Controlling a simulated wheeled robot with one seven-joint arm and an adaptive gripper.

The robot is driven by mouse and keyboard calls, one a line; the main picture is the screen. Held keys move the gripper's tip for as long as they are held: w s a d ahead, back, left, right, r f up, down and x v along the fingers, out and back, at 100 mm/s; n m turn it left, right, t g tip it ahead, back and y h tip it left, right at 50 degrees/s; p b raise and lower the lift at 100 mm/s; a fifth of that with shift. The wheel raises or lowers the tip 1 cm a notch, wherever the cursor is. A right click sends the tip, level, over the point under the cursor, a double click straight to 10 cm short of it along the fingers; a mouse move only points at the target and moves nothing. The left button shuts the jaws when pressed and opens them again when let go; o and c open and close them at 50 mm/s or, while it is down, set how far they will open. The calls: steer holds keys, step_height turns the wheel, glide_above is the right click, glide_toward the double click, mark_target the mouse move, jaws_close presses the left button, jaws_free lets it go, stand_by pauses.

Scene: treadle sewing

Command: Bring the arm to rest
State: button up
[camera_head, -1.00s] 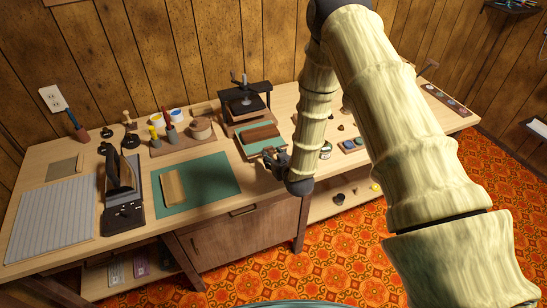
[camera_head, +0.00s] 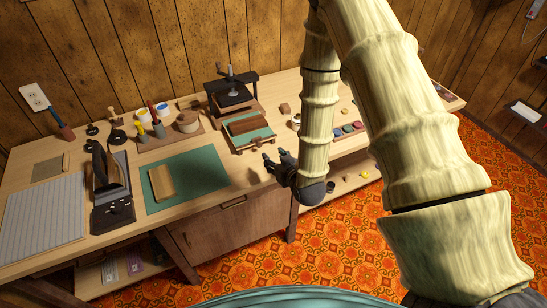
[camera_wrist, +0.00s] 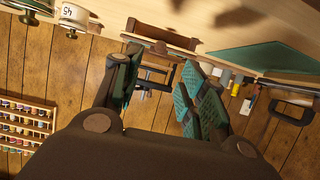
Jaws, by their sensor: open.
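My gripper (camera_head: 275,160) is in front of the workbench (camera_head: 225,205), near its front edge and to the right of the green cutting mat. The two fingers are spread apart with nothing between them, as the wrist view (camera_wrist: 162,78) also shows. My arm comes down from the top of the head view, bent at the elbow, and hides part of the bench's right side.
The green mat (camera_head: 205,172) bears a tan block (camera_head: 162,182). A black press (camera_head: 232,90) stands behind a small green tray with a brown block (camera_head: 248,124). Paint pots (camera_head: 347,129) lie right of my forearm. The patterned floor (camera_head: 265,262) in front is clear.

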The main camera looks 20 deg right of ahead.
stand_by(0.4)
steer(key=s+f+g, duration=0.4)
steer(key=s+f, duration=0.2)
steer(key=s, duration=0.6)
steer(key=s+a+f+m+g, duration=0.1)
steer(key=s+f+g, duration=0.4)
steer(key=s, duration=0.8)
steer(key=s+a+f+g+h, duration=0.1)
steer(key=s+f+g, duration=0.3)
steer(key=s+f, duration=0.3)
steer(key=s, duration=0.5)
steer(key=shift+s+f, duration=0.2)
steer(key=shift+f, duration=0.05)
